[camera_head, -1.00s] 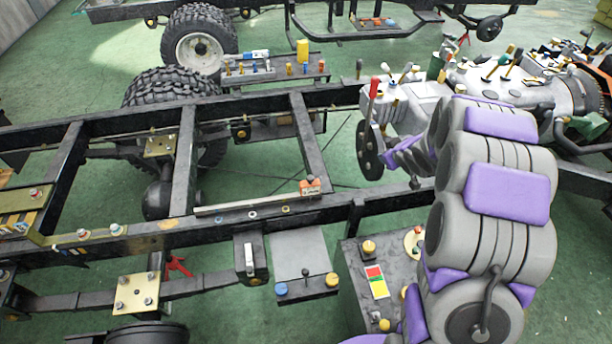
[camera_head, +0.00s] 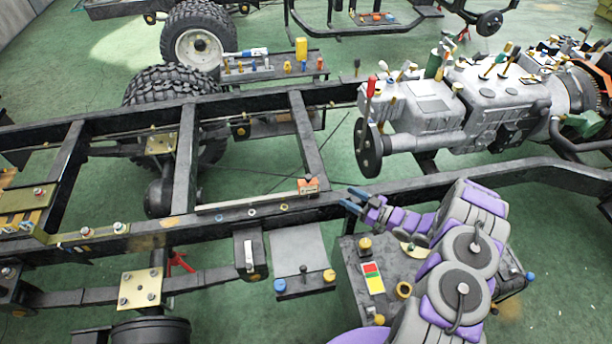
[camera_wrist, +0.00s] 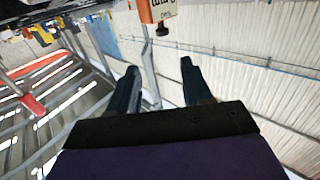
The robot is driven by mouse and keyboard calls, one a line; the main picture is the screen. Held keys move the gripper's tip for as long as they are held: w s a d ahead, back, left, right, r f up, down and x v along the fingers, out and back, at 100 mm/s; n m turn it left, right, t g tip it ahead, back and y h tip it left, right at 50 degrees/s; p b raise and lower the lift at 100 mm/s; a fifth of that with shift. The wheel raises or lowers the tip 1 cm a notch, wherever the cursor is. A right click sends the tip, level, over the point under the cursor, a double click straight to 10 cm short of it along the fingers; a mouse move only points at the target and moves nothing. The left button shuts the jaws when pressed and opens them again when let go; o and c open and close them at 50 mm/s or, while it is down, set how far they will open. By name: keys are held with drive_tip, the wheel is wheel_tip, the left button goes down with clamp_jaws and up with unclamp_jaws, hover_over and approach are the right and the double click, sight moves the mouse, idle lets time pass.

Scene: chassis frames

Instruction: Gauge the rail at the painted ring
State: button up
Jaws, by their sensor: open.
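The dark chassis rail (camera_head: 330,209) runs across the middle of the head view. A pale bar (camera_head: 240,202) with an orange block (camera_head: 308,185) at its right end lies along the rail's top; it looks like a gauge. The orange block, with a marked white face, also shows at the top of the wrist view (camera_wrist: 157,10). Small ring marks sit on the rail's near side, a pale one (camera_head: 252,212) among them; their colours are hard to tell. My gripper (camera_head: 350,198) is open and empty, just right of the orange block and apart from it; both fingers show in the wrist view (camera_wrist: 160,85).
An engine and gearbox (camera_head: 470,110) with a red-handled lever (camera_head: 370,88) stand behind my arm. A dark box (camera_head: 385,275) with knobs and a coloured label lies below my gripper. A cross member (camera_head: 308,135) meets the rail behind the orange block. A tool shelf (camera_head: 275,72) stands behind.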

drive_tip(key=b, duration=0.3)
approach(308, 176)
drive_tip(key=x, duration=1)
drive_tip(key=shift+a+f, duration=0.15)
drive_tip(key=shift+a, duration=0.25)
drive_tip(key=shift+d, duration=0.45)
drive_tip(key=shift+c, duration=0.3)
drive_tip(key=shift+d, duration=0.2)
drive_tip(key=shift+c, duration=0.6)
drive_tip(key=c, duration=0.3)
drive_tip(key=shift+a, duration=0.35)
clamp_jaws()
drive_tip(key=shift+d, duration=0.15)
